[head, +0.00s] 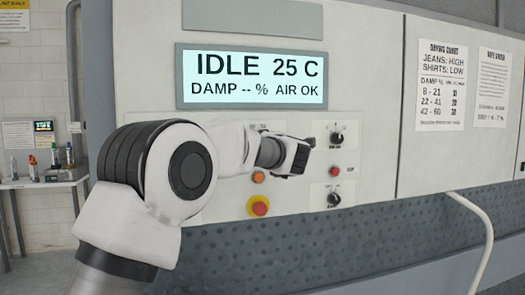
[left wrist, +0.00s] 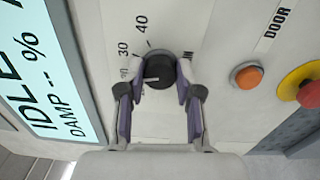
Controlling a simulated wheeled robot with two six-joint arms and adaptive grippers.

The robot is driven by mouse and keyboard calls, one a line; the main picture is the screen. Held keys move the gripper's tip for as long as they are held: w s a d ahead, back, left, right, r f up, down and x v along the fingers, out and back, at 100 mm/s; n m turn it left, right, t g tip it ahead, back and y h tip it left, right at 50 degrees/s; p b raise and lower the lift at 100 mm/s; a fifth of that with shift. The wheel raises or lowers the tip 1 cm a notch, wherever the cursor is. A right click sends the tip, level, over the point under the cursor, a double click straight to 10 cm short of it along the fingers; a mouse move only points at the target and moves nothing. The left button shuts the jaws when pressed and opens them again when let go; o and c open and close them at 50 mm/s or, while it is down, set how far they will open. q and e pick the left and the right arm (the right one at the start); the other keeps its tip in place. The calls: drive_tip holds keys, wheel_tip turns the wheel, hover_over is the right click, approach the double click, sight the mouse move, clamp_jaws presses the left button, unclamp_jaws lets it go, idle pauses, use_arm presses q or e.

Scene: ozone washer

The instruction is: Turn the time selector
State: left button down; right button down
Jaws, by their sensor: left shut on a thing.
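The time selector (left wrist: 160,66) is a round black knob with a pale pointer line, on the white panel in the left wrist view. Dial numbers including 30 and 40 are printed beside it. My left gripper (left wrist: 157,72) has its two purple-padded fingers on either side of the knob and is shut on it. In the head view, my left gripper (head: 298,158) reaches across the panel from the left, and its body hides the knob. The pointer's exact setting is hard to read. My right gripper is not in view.
The display (head: 252,78) reads IDLE 25 C, DAMP -- %, AIR OK. Two other black knobs, an upper one (head: 337,138) and a lower one (head: 334,199), sit to the right. An orange button (head: 259,177) and a red emergency button (head: 259,207) are below my arm.

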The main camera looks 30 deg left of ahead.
use_arm(q)
drive_tip(key=shift+r+n+b, duration=0.15)
drive_tip(key=shift+n+b, duration=0.15)
drive_tip(key=shift+n, duration=0.3)
drive_tip(key=c, duration=0.9)
unclamp_jaws()
drive_tip(key=shift+o, duration=0.7)
drive_tip(key=shift+a, duration=0.15)
drive_tip(key=v, duration=1.2)
